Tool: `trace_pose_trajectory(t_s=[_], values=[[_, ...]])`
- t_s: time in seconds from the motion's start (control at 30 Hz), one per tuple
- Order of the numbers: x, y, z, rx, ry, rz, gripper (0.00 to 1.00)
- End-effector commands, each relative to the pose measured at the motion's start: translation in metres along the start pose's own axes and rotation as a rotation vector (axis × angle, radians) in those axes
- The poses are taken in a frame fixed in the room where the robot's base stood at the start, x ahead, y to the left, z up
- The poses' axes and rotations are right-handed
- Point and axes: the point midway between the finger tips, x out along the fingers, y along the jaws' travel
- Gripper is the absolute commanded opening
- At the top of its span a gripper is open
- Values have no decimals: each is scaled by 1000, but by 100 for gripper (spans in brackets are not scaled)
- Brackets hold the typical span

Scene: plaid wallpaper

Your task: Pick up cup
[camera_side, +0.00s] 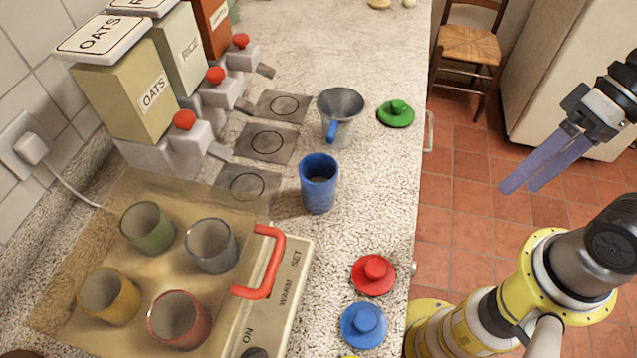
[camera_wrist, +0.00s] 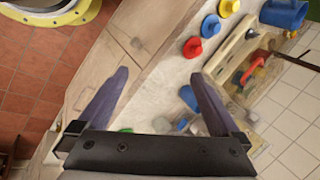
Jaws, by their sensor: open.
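A blue cup (camera_side: 319,184) stands upright on the speckled counter, right of the warmer. My gripper (camera_side: 519,188) is open and empty, to the right of the counter edge and well apart from all cups. In the wrist view its two fingers (camera_wrist: 158,82) are spread. A blue object, probably the blue cup (camera_wrist: 187,97), shows partly behind the right finger there.
The warmer (camera_side: 274,309) has a red handle (camera_side: 272,262). Green (camera_side: 397,113), red (camera_side: 374,274) and blue (camera_side: 363,325) lids lie along the counter's right edge. Dispensers (camera_side: 144,96) line the wall. A chair (camera_side: 469,45) stands beyond.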

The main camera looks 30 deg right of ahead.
Motion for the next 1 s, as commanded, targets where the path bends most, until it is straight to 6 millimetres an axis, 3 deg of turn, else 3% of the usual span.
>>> trace_pose_trajectory(t_s=[0.17, 0.3, 0.4, 0.5, 0.63, 0.8, 1.0], values=[[26, -57, 0, 271, -307, -334, 100], [36, -91, -29, 530, -479, -604, 100], [47, -100, -63, 747, -559, -794, 100], [69, -89, -103, 995, -591, -966, 100], [111, -52, -137, 1313, -574, -1102, 100], [153, -17, -132, 1539, -578, -1091, 100], [163, -17, -130, 1577, -589, -1075, 100]])
